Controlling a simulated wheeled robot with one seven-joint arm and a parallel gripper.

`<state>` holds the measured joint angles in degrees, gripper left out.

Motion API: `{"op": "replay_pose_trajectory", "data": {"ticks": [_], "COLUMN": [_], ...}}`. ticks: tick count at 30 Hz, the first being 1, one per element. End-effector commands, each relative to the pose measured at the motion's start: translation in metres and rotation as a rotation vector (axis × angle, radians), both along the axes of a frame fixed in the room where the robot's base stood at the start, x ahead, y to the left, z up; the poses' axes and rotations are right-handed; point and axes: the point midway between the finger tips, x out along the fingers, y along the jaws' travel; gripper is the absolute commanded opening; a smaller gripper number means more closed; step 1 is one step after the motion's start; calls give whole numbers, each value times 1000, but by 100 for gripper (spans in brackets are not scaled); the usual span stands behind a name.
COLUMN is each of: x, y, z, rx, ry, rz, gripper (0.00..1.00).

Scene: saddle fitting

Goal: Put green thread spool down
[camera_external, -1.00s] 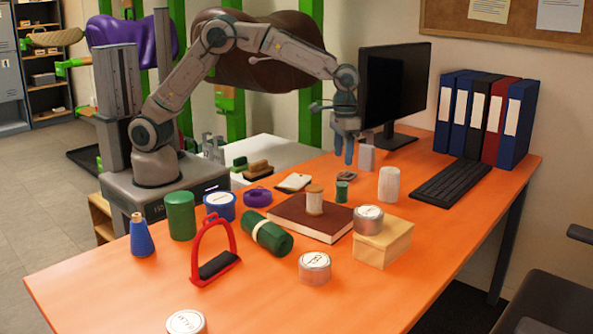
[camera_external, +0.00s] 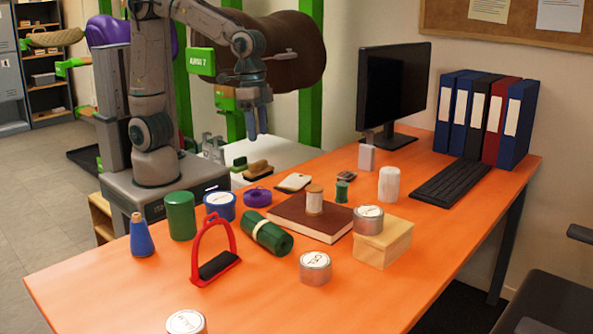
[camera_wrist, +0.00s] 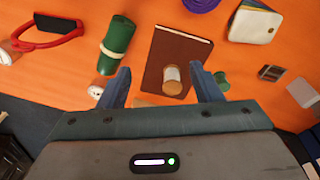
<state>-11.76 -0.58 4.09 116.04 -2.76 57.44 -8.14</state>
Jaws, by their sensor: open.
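The green thread spool (camera_external: 342,190) is small and stands upright on the orange table, just right of the brown book (camera_external: 290,220). In the wrist view the green spool (camera_wrist: 221,80) shows beside the right finger, partly hidden by it. My gripper (camera_external: 257,128) is open and empty, raised well above the far left side of the table and apart from the spool. Its two blue fingers (camera_wrist: 160,88) are spread in the wrist view, with the book and a pale spool (camera_wrist: 172,80) showing between them.
The monitor (camera_external: 393,92) and keyboard (camera_external: 451,182) are to the right. The front right of the table is clear.

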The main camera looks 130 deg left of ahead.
Motion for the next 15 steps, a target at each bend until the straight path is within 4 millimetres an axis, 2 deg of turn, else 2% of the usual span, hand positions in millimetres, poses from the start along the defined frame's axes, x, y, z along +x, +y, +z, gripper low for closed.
{"op": "replay_pose_trajectory", "data": {"ticks": [1, 6, 10, 15], "x": [-17, -74, -110, -138], "y": [-17, -62, -83, -95], "z": [3, -2, -11, -22], "rx": [7, 38, 64, 84], "ry": [-15, -50, -71, -87], "rz": [-53, -233, -344, -428], "gripper": [59, 59, 59, 59]}}
